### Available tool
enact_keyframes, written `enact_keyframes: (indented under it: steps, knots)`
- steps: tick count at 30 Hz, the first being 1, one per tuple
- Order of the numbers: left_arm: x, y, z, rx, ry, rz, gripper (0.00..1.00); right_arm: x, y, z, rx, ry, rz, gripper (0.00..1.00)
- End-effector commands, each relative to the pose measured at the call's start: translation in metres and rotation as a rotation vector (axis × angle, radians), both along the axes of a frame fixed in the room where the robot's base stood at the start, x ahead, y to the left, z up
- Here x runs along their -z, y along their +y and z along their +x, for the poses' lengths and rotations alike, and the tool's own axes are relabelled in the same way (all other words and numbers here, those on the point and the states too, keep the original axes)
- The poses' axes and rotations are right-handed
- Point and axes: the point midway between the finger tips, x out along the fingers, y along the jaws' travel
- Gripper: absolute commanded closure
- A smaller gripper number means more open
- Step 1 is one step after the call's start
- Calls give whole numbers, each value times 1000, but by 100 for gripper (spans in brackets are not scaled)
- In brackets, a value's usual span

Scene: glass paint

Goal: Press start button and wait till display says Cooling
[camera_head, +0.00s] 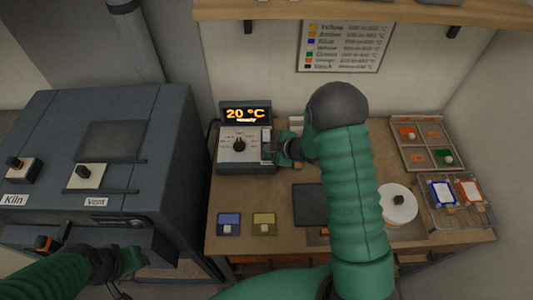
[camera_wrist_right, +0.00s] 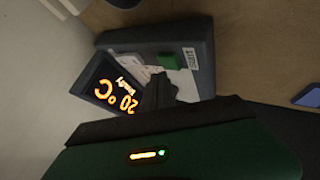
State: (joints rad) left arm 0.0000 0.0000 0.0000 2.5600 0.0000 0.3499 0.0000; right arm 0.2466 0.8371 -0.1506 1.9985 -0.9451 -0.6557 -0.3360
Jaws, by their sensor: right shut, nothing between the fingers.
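The display (camera_wrist_right: 118,97) also shows in the right wrist view. A green button (camera_wrist_right: 170,62) sits on the box's face there. My right gripper (camera_head: 283,150) is shut and empty at the box's right side; its tips are close to the green button, and contact cannot be told. My left gripper (camera_head: 132,262) is low at the kiln's front; its jaws are unclear.
The grey kiln (camera_head: 75,215) with switches labelled Kiln and Vent stands left. Blue (camera_head: 229,224) and yellow (camera_head: 264,223) tiles lie in front of the box. A white disc (camera_head: 400,198), a rack (camera_head: 457,213) and a compartment tray (camera_head: 407,160) are right. A shelf overhangs the back.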

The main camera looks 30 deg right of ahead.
Motion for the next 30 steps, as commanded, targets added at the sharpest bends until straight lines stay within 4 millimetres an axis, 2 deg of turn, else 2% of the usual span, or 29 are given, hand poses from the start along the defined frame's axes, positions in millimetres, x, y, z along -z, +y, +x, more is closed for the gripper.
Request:
enact_keyframes:
  steps: [3,30]
  knots:
    - [5,0,0,0,0,0,56,6,-1,-1,1,0,1,100]
    - [10,0,0,0,0,0,56,13,-1,-1,0,0,0,100]
